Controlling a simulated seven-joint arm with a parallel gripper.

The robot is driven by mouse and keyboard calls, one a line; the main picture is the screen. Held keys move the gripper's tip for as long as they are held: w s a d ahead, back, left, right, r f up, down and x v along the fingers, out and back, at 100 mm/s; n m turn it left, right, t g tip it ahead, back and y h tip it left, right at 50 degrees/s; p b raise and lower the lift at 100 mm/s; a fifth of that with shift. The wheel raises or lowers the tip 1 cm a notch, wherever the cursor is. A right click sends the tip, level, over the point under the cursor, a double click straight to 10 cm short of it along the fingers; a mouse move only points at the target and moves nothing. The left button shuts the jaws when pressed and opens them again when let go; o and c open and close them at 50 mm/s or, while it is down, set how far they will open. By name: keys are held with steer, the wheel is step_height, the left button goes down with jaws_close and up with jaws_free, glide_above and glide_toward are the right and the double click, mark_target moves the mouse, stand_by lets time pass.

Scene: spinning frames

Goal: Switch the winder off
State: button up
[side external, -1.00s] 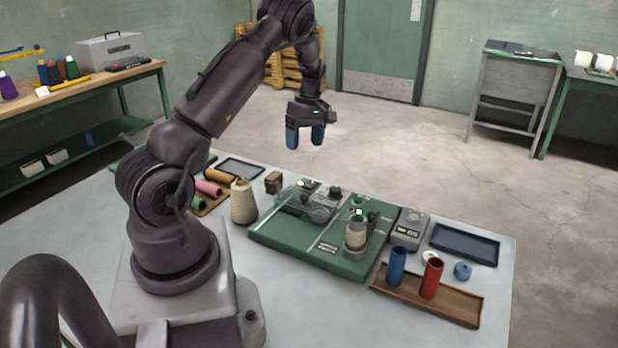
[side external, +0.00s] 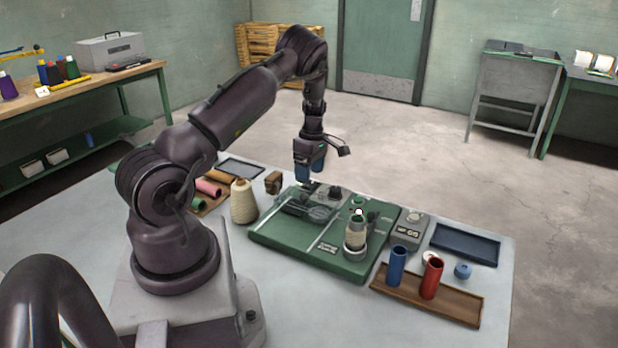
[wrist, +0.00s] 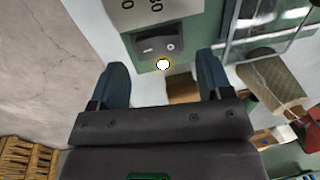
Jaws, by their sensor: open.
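The winder (side external: 295,245) is a green-based machine in the middle of the table, with a cream yarn package (side external: 355,236) near its right end. My gripper (side external: 309,175) is open and empty, pointing down above the winder's far left corner. In the wrist view my open gripper (wrist: 163,72) has one blue finger on each side. The fingers look apart from the switch. The switch's exact position is hard to tell.
A small brown block (side external: 273,182) and a cream yarn cone (side external: 243,201) stand left of the winder. A grey box (side external: 409,228), a dark tray (side external: 465,244) and a wooden rack (side external: 430,297) with blue and red tubes lie to the right.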

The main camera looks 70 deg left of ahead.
steer(key=shift+s+d+f, duration=0.1)
steer(key=shift+f, duration=0.95)
steer(key=c, duration=0.9)
steer(key=shift+s+d+t+y, duration=0.15)
steer(key=shift+t+y, duration=0.65)
steer(key=o, duration=0.9)
steer(key=shift+r, duration=0.1)
